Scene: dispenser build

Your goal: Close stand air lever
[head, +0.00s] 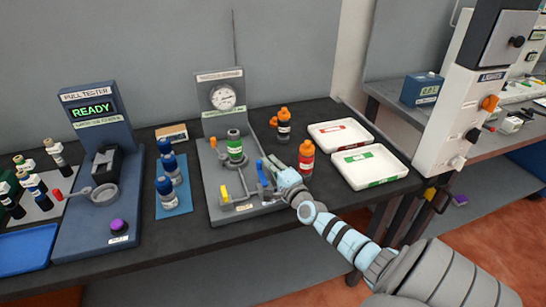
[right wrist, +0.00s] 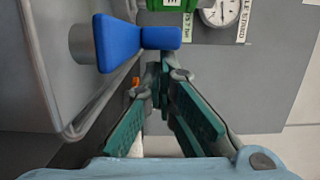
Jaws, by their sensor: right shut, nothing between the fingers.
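The grey test stand (head: 210,165) stands mid-table, with a round gauge (head: 224,97) on its back panel and a green-bodied bottle (head: 235,148) in its holder. A blue lever (head: 262,173) rises at the stand's right side, and a yellow lever (head: 224,193) sits at its front left. I cannot read which lever is for air. My right gripper (head: 277,165) is at the blue lever's right. In the right wrist view, the blue lever (right wrist: 120,42) lies just beyond and left of the shut, empty fingertips (right wrist: 164,75). I cannot tell whether they touch. My left gripper is out of view.
Red-and-orange (head: 306,160) and dark-and-orange (head: 284,127) bottles stand close behind my right gripper. Two white trays (head: 385,180) lie to the right. Blue bottles (head: 167,190) and the pull tester (head: 80,215) are left of the stand.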

